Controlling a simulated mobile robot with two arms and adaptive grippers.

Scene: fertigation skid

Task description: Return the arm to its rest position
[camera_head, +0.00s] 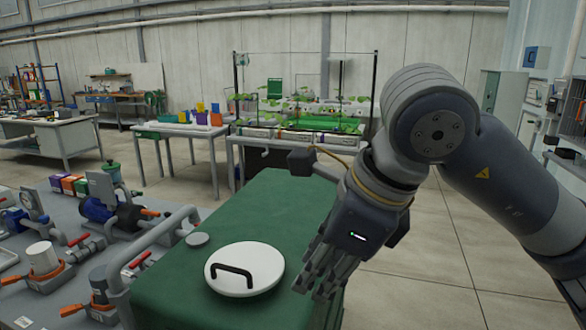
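My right arm (500,175) comes in from the right edge and bends down at a large grey joint. My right gripper (318,275) points down and to the left, over the right side of the green tank (235,215). Its dark fingers overlap in this view, so I cannot tell how far apart they are. I see nothing held in it. My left arm and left gripper are not in view.
A white round lid (262,258) with a black handle lies on the tank, left of my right gripper. Pipes and a blue pump (97,208) stand at left. Tables with plants (300,125) stand behind. Open floor (420,255) lies at right.

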